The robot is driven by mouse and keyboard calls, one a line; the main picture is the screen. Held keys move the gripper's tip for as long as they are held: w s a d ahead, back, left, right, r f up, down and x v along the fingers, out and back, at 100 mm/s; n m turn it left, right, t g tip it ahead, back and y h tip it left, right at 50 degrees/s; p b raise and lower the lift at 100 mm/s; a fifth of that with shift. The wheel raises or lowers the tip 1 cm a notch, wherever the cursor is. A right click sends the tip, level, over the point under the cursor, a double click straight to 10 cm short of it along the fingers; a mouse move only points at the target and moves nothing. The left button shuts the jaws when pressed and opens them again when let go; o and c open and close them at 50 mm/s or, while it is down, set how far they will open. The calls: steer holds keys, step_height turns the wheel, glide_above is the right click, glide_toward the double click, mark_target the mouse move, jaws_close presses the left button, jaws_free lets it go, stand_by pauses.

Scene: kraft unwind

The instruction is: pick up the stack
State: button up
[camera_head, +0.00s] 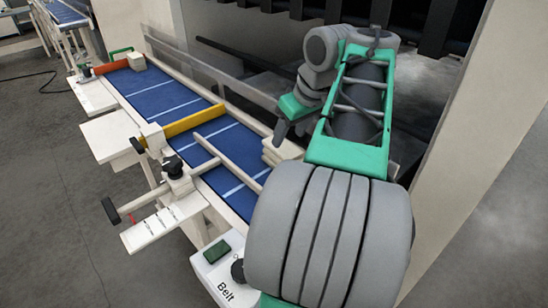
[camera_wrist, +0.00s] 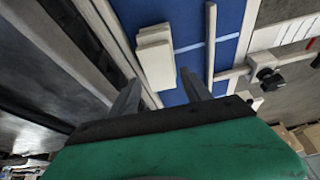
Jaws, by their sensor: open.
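The stack (camera_head: 271,153) is a small pile of flat cream pieces at the right side of the blue belt, partly hidden by my arm. In the wrist view the stack (camera_wrist: 155,58) lies on the belt beside the side rail, ahead of my fingers. My gripper (camera_wrist: 160,88) is open, with one finger toward each side of the stack's near end. Nothing is held. I cannot tell the height gap between fingers and stack.
The blue belt (camera_head: 165,98) carries a yellow bar (camera_head: 194,121) across it and a pale guide bar (camera_head: 228,161) near the stack. A black-knobbed clamp (camera_head: 174,168) stands at the left edge. A cream block (camera_head: 136,62) sits at the far end. A metal rail (camera_wrist: 103,35) runs alongside.

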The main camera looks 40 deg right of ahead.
mark_target(280, 156)
steer(key=b+x, duration=0.2)
steer(key=x, duration=0.8)
steer(key=shift+s+f, duration=0.1)
steer(key=shift+f, duration=0.15)
steer(key=shift+f, duration=0.1)
steer(key=shift+c, duration=0.5)
steer(key=c, duration=0.9)
